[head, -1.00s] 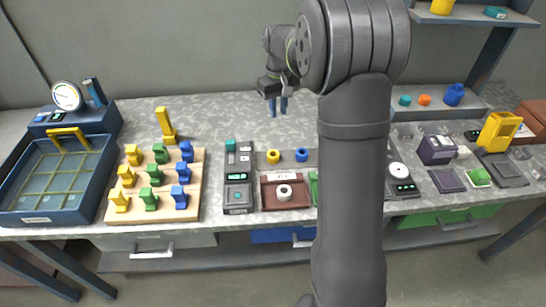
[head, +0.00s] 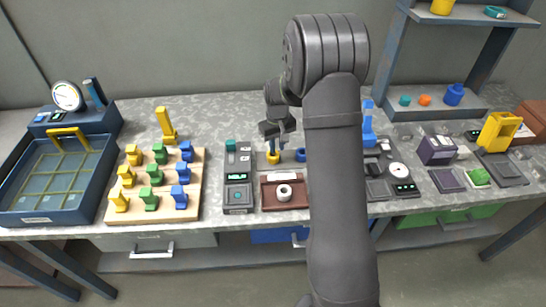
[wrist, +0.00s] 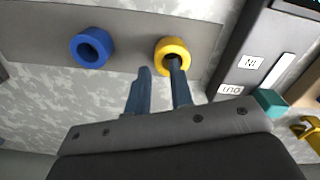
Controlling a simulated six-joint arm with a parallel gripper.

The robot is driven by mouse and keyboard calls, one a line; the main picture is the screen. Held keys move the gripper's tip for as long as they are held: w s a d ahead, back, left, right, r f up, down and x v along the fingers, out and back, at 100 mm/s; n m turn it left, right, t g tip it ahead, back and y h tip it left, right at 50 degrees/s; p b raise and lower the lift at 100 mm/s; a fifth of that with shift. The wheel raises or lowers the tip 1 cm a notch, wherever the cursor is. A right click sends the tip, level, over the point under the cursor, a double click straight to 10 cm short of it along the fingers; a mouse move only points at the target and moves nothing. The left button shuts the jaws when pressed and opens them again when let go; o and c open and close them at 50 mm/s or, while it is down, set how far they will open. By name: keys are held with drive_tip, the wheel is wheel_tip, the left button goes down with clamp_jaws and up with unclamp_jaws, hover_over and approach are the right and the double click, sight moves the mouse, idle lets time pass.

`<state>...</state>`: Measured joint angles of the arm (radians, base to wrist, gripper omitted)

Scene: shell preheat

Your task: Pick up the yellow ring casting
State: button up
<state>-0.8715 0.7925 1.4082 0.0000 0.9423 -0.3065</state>
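The yellow ring casting (head: 272,159) lies on a grey strip on the bench, with its hole facing up. It also shows in the wrist view (wrist: 167,44). My gripper (head: 273,149) is directly over it, pointing down. In the wrist view, the gripper's fingers (wrist: 160,68) are apart. One fingertip overlaps the ring's hole and the other is just outside its wall on the left. I cannot tell whether either touches the ring or how deep the tip in the hole sits.
A blue ring (wrist: 92,48) lies beside the yellow one. A grey device (head: 238,180) with a teal knob stands left of it. A brown tray (head: 270,193) holding a white ring is in front. A peg board (head: 190,211) and a blue basin (head: 17,222) are farther left.

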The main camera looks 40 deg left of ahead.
wheel_tip(320, 180, down, 2)
drive_tip(key=shift+f, duration=0.1)
clamp_jaws()
drive_tip(key=shift+r, duration=0.2)
